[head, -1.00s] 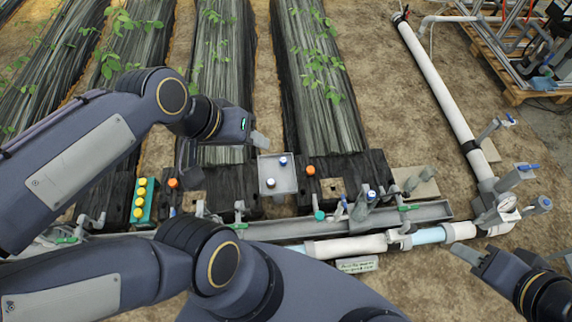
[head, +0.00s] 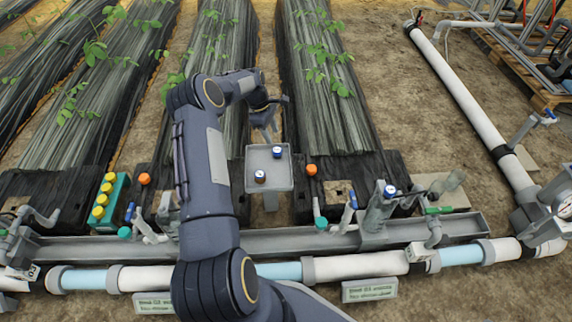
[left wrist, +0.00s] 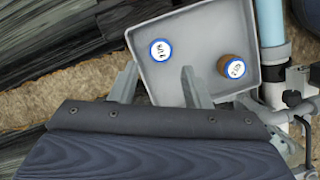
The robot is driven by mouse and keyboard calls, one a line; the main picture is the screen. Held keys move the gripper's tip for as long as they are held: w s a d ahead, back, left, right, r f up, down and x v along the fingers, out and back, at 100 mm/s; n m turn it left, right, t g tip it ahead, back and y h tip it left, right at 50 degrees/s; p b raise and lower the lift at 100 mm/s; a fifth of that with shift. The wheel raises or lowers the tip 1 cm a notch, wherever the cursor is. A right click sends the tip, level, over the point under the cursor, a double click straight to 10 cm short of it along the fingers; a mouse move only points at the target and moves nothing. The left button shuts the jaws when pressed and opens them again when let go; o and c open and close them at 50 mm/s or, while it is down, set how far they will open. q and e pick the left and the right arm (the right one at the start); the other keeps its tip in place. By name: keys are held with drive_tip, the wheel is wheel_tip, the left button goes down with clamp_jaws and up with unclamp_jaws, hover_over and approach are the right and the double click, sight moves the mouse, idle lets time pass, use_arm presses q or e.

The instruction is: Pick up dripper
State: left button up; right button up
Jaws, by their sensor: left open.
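A small grey tray (head: 284,184) holds two drippers with blue-rimmed white tops. The pale dripper (head: 277,152) stands toward the tray's back right, and the brown dripper (head: 260,176) is nearer the front left. My left gripper (head: 267,132) is above the back edge of the tray, open and empty. In the left wrist view its two fingers reach over the tray (left wrist: 208,24). The pale dripper (left wrist: 160,49) lies just beyond the gap between them, and the brown dripper (left wrist: 233,67) is to the right of both. My right gripper is out of view.
A green rack (head: 122,203) with several yellow caps stands left of my arm. Orange caps (head: 144,179) (head: 311,170) sit on the black covers. A grey channel (head: 290,240) and pipes (head: 355,265) run across the front. Planted beds lie behind the tray.

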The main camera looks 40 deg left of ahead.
sight(277, 150)
use_arm(q)
drive_tip(key=x, duration=0.3)
drive_tip(key=b+x, duration=0.1)
drive_tip(key=shift+a+f, duration=0.2)
drive_tip(key=shift+a, duration=0.05)
drive_tip(key=b+x, duration=0.1)
drive_tip(key=x, duration=0.1)
drive_tip(key=b+x, duration=0.2)
drive_tip(key=x, duration=0.1)
drive_tip(key=shift+s+d, duration=0.1)
drive_tip(key=shift+d, duration=0.1)
drive_tip(key=shift+r, duration=0.15)
drive_tip(key=c, duration=0.7)
drive_tip(key=shift+r, duration=0.1)
